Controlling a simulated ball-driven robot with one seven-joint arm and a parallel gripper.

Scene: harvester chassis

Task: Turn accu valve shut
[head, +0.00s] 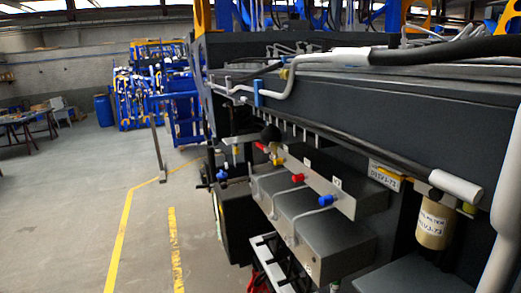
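A grey valve block (325,185) is fixed to the side of the dark chassis (440,110). Small coloured knobs sit along it: a yellow one (278,161), a red one (298,178) and a blue one (326,199). A second grey block (320,240) is below it. I cannot tell which part is the accu valve, or whether it is open or shut; no readable label names it. My gripper does not show in this view.
A black rod with a white end (455,187) slopes above the blocks. Blue racks (150,90) stand far back left. The floor (80,215) left of the chassis is clear.

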